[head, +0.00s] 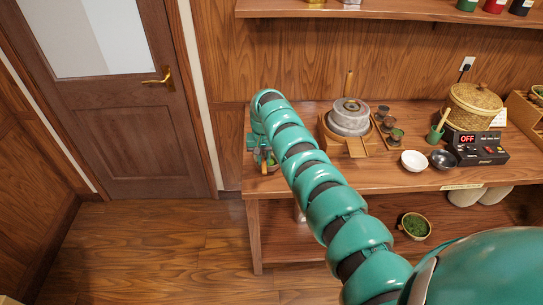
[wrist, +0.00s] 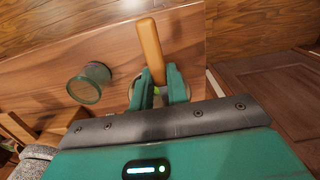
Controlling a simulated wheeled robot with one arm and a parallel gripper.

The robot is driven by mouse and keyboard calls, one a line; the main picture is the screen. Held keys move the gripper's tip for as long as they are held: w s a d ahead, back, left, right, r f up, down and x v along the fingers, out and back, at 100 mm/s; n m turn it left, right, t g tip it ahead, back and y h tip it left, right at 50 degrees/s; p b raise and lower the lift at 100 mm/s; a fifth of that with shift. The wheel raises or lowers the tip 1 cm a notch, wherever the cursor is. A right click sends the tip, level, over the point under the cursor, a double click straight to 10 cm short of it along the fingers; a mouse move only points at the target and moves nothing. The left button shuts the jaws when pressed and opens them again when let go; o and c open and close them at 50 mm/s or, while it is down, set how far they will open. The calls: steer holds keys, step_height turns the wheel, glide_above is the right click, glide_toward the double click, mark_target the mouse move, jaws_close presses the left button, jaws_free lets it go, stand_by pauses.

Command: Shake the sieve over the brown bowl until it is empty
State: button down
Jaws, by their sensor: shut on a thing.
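My gripper (wrist: 165,88) is shut on a wooden handle, which I take for the sieve's handle (wrist: 150,45). The handle stands up between the two teal fingers in the wrist view. A pale round rim shows partly behind the fingers; most of it is hidden, and I cannot see whether anything is in the sieve. In the head view my gripper is at the left end of the table, mostly hidden by my arm. A brownish bowl (head: 415,226) with green contents is on the lower shelf; I cannot tell if it is the brown bowl of the task.
A greenish glass cup (wrist: 90,82) is left of the handle. On the table (head: 400,179) are a stone mill (head: 349,115), small cups, a white bowl (head: 414,161), a dark bowl (head: 442,159), a scale reading OFF (head: 478,148) and a lidded basket (head: 473,104). The left floor is clear.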

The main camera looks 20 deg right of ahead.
steer(key=d, duration=0.1)
steer(key=s+d+p, duration=0.1)
steer(key=shift+d, duration=0.4)
steer(key=shift+w, duration=0.1)
steer(key=shift+r, duration=0.1)
steer(key=shift+r+p, duration=1.1)
steer(key=shift+r, duration=1.4)
